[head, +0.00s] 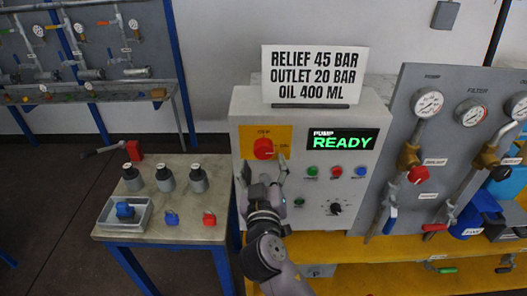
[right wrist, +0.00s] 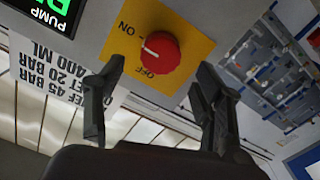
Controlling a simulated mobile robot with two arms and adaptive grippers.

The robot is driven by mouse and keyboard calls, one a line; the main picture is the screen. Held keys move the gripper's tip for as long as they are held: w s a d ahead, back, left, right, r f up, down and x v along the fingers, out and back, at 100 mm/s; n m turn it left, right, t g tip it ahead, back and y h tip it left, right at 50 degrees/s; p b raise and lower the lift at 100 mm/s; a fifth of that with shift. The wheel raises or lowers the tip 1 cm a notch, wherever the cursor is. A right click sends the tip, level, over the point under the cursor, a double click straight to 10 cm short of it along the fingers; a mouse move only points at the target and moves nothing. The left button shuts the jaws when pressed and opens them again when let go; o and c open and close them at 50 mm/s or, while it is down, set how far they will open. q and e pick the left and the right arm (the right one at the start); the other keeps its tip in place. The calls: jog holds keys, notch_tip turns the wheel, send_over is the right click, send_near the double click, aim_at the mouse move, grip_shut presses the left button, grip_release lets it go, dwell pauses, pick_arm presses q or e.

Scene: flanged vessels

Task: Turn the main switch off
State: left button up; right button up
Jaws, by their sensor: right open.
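The main switch is a round red knob (head: 263,148) on a yellow plate (head: 283,131) at the upper left of the grey panel's front. OFF is printed at the plate's top and ON at its right. My right gripper (head: 262,163) is open just below and in front of the knob. In the right wrist view the red knob (right wrist: 158,52) shows between and beyond the open fingers of the right gripper (right wrist: 160,67), with a visible gap. My left gripper is out of view.
The panel (head: 240,105) has a display (head: 342,139) reading PUMP READY, buttons and a small black knob (head: 335,208). A sign (head: 310,75) stands on top. A table (head: 180,235) with flanged vessels (head: 165,178) is at left. Gauges and valves (head: 418,174) are at right.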

aim_at(264, 153)
jog(key=w, duration=0.4)
jog(key=shift+w, duration=0.35)
jog(key=c, duration=1.2)
jog(key=shift+o, duration=0.2)
